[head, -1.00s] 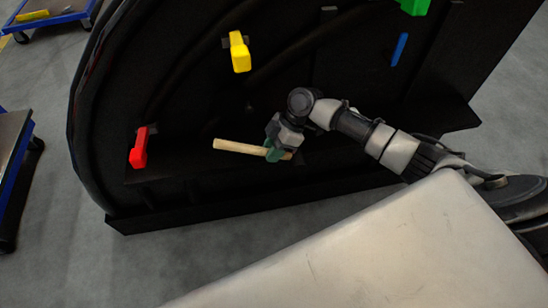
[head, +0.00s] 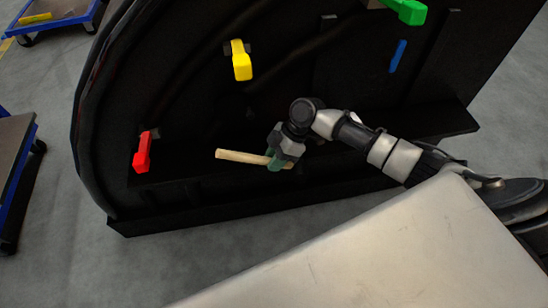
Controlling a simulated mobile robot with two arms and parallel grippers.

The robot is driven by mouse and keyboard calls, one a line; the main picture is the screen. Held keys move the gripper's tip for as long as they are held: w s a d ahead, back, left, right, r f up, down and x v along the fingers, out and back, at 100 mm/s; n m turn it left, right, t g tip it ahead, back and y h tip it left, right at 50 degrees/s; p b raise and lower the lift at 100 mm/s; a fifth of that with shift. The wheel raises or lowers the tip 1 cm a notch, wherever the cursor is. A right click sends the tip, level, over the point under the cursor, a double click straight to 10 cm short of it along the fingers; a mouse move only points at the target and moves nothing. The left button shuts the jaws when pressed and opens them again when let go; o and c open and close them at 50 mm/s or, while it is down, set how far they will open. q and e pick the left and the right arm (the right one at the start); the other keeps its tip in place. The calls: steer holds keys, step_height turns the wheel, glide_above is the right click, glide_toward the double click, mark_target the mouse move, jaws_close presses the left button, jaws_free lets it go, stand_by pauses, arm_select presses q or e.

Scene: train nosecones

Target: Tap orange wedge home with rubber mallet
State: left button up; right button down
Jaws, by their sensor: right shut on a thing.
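My right gripper (head: 275,163) is shut on the light wooden handle (head: 240,156) of a tool, in front of the lower part of the black nosecone. The handle points left from the jaws. No mallet head can be made out; it may be hidden or lost against the black. No orange wedge can be told apart in this view. A red piece (head: 142,155), a yellow piece (head: 241,64), a green piece (head: 408,12) and a blue piece (head: 398,56) sit on the nosecone, all apart from my gripper. My left gripper is out of view.
The big black nosecone (head: 185,110) fills the middle, with a ledge along its bottom. Blue carts stand at the upper left (head: 68,14) and at the left edge (head: 12,150). Grey floor (head: 120,265) is open at the lower left.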

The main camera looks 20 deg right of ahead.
steer(key=shift+w, duration=0.15)
steer(key=shift+w+d, duration=0.15)
steer(key=shift+w, duration=0.4)
stand_by(0.3)
steer(key=r+p, duration=0.2)
steer(key=s+r+p, duration=0.1)
steer(key=r+p, duration=0.1)
steer(key=p, duration=0.1)
steer(key=s+r+p, duration=0.1)
steer(key=r+p, duration=0.1)
steer(key=r, duration=0.1)
steer(key=shift+a+r, duration=0.1)
steer(key=shift+a, duration=0.1)
